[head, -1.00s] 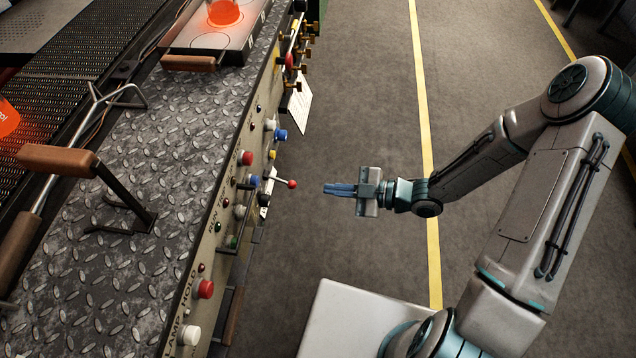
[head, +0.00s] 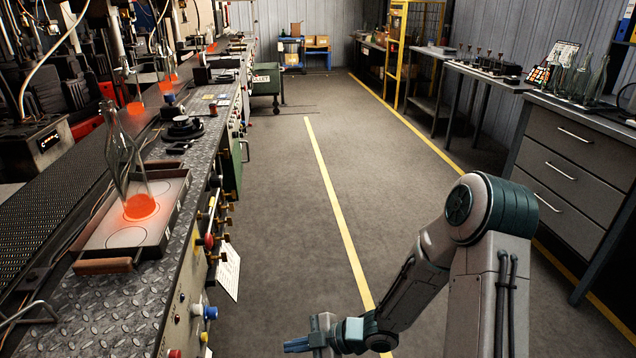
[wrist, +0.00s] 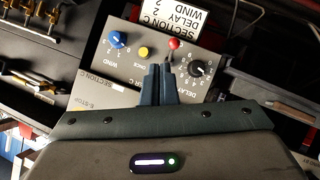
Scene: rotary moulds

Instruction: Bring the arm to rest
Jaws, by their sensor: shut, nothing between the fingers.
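My gripper (head: 297,345) shows at the bottom of the head view, over the floor to the right of the machine's control side. Its two blue fingers are together with nothing between them. In the wrist view my gripper (wrist: 159,68) points at a control panel (wrist: 127,72) with a blue WIND knob (wrist: 117,40), a yellow button (wrist: 144,52), a red-tipped lever (wrist: 174,44) and a black DELAY knob (wrist: 201,68). The lever's tip appears just beyond the fingers. The wrist view does not clearly show whether they touch; the head view shows a gap between gripper and machine.
On the left, a tread-plate machine ledge (head: 110,310) bears a wooden-handled tray (head: 165,215) with a glass bottle (head: 122,150) glowing orange at its base. A grey aisle (head: 270,220) with a yellow line is clear. Drawers (head: 570,160) with bottles on top stand at right.

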